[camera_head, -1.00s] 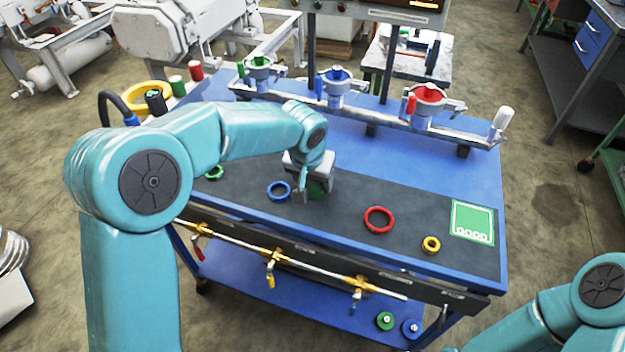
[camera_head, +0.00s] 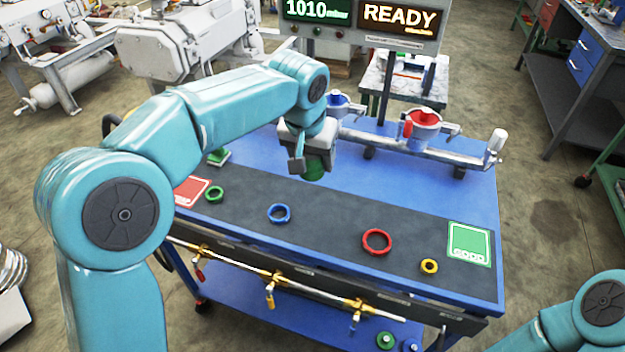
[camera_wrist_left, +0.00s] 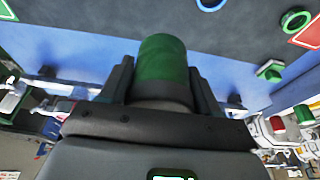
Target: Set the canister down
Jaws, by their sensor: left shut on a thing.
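My left gripper (camera_head: 306,164) is shut on the green canister (camera_head: 315,168), whose lower end shows below the jaws in the head view. In the left wrist view the canister (camera_wrist_left: 162,62) stands out between the two fingers, green with a grey band near the jaws. It appears to be held above the blue bench (camera_head: 440,188), in front of the pipe with the clamps. The gripper covers part of the canister. My right arm shows only in part at the lower right, and its gripper is out of view.
A dark mat (camera_head: 330,223) bears a green ring (camera_head: 214,194), a blue ring (camera_head: 279,213), a red ring (camera_head: 377,241), a yellow ring (camera_head: 429,266) and a green GOOD card (camera_head: 469,244). A red card (camera_head: 190,191) lies at the left. The metal pipe (camera_head: 440,163) runs behind.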

